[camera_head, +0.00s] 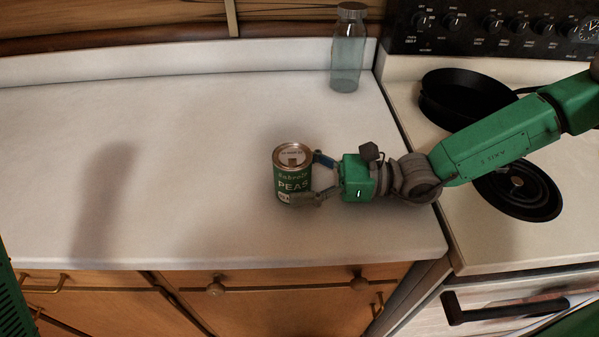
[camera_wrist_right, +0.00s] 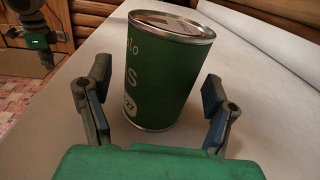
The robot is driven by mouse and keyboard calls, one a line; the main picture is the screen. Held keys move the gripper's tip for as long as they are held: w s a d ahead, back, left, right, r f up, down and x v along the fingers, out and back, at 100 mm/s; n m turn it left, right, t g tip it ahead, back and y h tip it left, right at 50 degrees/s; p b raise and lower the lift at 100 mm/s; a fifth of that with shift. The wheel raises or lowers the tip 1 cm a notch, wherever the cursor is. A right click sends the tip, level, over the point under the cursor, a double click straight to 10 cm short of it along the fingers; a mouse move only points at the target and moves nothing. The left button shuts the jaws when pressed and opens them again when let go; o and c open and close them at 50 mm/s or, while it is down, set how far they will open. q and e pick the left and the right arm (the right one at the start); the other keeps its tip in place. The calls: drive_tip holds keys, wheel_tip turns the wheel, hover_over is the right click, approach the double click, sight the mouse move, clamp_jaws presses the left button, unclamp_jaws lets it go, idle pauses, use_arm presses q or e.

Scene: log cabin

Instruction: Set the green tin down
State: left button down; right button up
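The green tin (camera_head: 293,184), labelled PEAS, stands upright on the white counter. In the right wrist view the tin (camera_wrist_right: 160,75) sits between and just beyond the fingers, and its bottom rim appears to rest on the counter. My right gripper (camera_head: 318,178) is at the tin's right side. In the wrist view my right gripper (camera_wrist_right: 158,100) is open, with a visible gap between the tin and each finger.
A glass jar (camera_head: 347,50) stands at the back of the counter (camera_head: 190,150). The stove at right has a black pan (camera_head: 465,98) and a burner (camera_head: 518,190). The counter left of the tin is clear; its front edge is close below the tin.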

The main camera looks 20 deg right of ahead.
drive_tip(key=shift+d, duration=0.1)
drive_tip(key=v, duration=1)
drive_tip(key=shift+d+r, duration=0.15)
drive_tip(key=shift+d, duration=0.2)
drive_tip(key=shift+s+d+p, duration=0.3)
drive_tip(key=shift+s+d, duration=0.05)
drive_tip(key=shift+d, duration=0.2)
